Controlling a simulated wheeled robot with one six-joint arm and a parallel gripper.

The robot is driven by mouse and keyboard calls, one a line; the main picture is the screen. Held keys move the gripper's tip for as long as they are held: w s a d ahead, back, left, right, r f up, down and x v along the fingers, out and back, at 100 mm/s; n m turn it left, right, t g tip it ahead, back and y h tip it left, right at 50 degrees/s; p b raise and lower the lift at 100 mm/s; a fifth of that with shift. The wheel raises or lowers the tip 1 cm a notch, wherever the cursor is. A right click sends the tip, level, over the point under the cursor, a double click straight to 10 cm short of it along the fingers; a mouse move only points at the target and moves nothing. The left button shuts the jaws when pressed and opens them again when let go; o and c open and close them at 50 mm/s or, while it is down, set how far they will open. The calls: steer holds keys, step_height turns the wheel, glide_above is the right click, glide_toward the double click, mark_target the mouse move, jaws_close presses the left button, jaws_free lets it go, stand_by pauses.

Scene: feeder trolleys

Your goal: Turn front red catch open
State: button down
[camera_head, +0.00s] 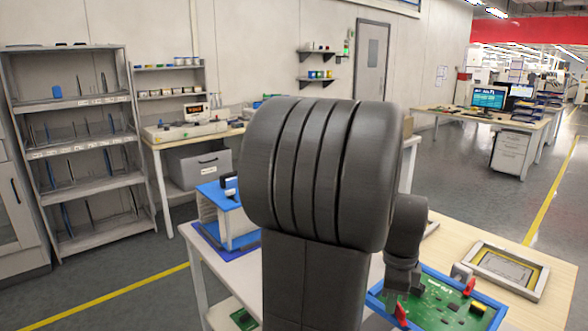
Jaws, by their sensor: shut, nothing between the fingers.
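A green circuit board (440,302) lies in a blue frame (497,318) on the wooden bench top, at the lower right of the head view. One red catch (401,316) shows at the near left part of the board, close below my gripper. Another red catch (470,287) stands at the board's far right edge, beside a small grey block. My gripper (403,292) is small and dark in this view, pointing down over the left part of the board. It is shut and empty. I cannot tell whether it touches the near red catch.
A grey frame with a yellow border (500,266) lies right of the board. A blue and white rack (228,215) stands left of my arm. Shelving (80,145) is at the far left. Open floor lies to the right.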

steer(key=shift+a, duration=0.1)
stand_by(0.4)
step_height(320, 180, up, 6)
steer(key=p, duration=0.5)
steer(key=shift+a, duration=0.35)
steer(key=shift+d+p, duration=0.15)
steer(key=shift+p, duration=0.15)
